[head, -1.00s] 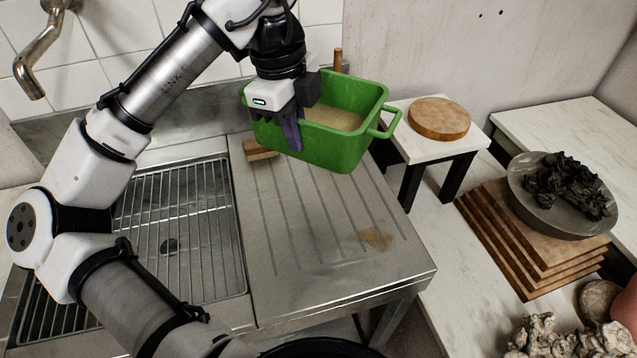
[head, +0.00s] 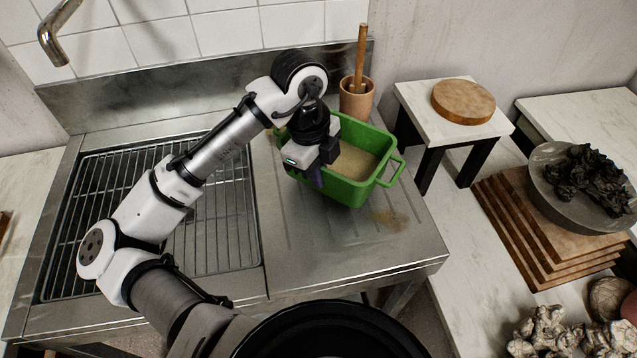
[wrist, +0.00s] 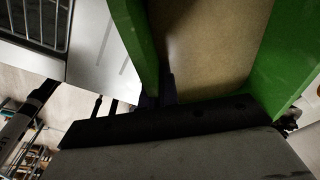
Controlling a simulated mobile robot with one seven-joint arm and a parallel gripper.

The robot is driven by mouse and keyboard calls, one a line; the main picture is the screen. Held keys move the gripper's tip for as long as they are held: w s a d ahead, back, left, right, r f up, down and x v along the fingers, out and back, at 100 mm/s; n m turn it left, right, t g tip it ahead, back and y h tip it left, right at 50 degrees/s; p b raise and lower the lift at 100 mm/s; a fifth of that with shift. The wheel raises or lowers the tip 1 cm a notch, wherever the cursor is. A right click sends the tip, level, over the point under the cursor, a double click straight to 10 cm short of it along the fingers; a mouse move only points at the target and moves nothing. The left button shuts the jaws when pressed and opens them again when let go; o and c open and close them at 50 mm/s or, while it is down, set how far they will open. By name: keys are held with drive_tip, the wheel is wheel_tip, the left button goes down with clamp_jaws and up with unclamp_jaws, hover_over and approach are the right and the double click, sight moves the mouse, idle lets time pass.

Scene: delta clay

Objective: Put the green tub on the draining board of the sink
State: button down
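The green tub (head: 349,190) has a tan inside bottom and a loop handle at its right end. It is over the ribbed draining board (head: 330,245), right of the sink basin. My gripper (head: 318,176) is shut on the tub's near wall toward its left end. The wrist view shows the tub's green wall (wrist: 138,45) between the fingers and its tan inside. The tub looks level and low over the board; I cannot tell whether its base touches.
A wooden pot (head: 356,97) with an upright handle stands behind the tub. A small white stand (head: 423,118) with a round wooden board (head: 463,102) is to the right. The basin holds a wire rack (head: 215,235). The board's front part is clear except for a brown stain (head: 390,219).

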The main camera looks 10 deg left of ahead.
sight(320, 192)
drive_tip(key=shift+f, duration=1.95)
drive_tip(key=c, duration=1.7)
unclamp_jaws()
drive_tip(key=shift+f, duration=0.15)
drive_tip(key=r, duration=0.4)
drive_tip(key=a+r, duration=0.1)
drive_tip(key=r, duration=0.3)
drive_tip(key=r+b, duration=0.1)
drive_tip(key=r, duration=0.3)
drive_tip(key=shift+a+r, duration=0.1)
drive_tip(key=shift+a, duration=0.15)
